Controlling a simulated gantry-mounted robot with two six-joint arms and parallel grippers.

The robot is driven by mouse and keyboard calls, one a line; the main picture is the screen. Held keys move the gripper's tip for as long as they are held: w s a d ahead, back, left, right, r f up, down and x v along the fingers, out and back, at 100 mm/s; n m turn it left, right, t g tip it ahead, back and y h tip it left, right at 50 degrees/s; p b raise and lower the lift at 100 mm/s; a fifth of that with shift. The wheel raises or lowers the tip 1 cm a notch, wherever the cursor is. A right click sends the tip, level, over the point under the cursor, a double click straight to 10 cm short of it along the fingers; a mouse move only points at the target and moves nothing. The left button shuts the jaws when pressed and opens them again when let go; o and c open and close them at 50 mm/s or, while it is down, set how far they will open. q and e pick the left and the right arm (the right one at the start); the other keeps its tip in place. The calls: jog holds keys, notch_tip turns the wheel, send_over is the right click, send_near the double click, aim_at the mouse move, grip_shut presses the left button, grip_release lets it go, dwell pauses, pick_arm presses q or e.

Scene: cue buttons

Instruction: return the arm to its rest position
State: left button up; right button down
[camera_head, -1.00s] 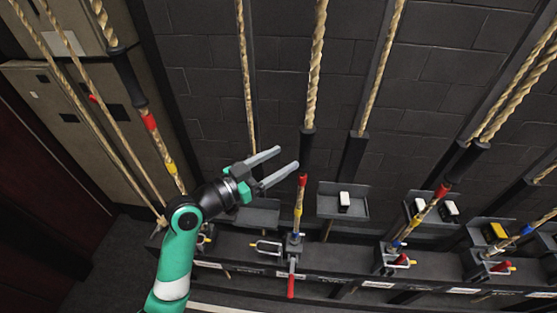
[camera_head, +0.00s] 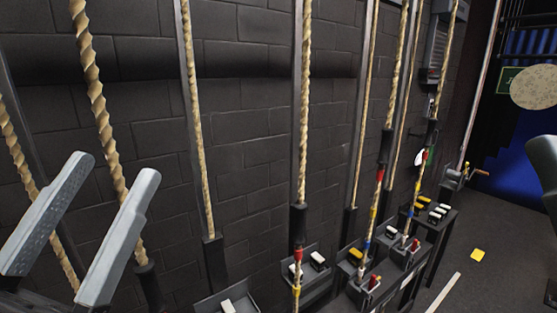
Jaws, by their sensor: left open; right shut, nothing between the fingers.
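My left gripper (camera_head: 112,172) is at the lower left of the head view, large and close to the camera. Its two grey fingers point up and are spread apart. I see nothing between them. They overlap the view of the ropes and the dark wall behind; I cannot tell the distance to these. The rest of my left arm is out of the picture.
Thick ropes (camera_head: 304,90) hang along a dark block wall. Trays with small blocks (camera_head: 317,260) line its foot. A table (camera_head: 440,222) stands further right. A yellow piece (camera_head: 478,255) lies on the open floor (camera_head: 495,290). A dark grey rounded shape (camera_head: 543,165) cuts in at the right edge.

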pick_arm(q)
jog(key=s+a+r+n+t+y, duration=0.2)
jog(key=s+a+r+n+y, duration=0.1)
jog(key=s+r+n+y, duration=0.1)
notch_tip(320, 180, up, 14)
jog(key=n+p, duration=0.1)
jog(key=p, duration=1.4)
jog(key=shift+a+y, duration=0.25)
jog(key=shift+y, duration=0.05)
jog(key=shift+w+r, duration=0.1)
jog(key=shift+r, duration=0.05)
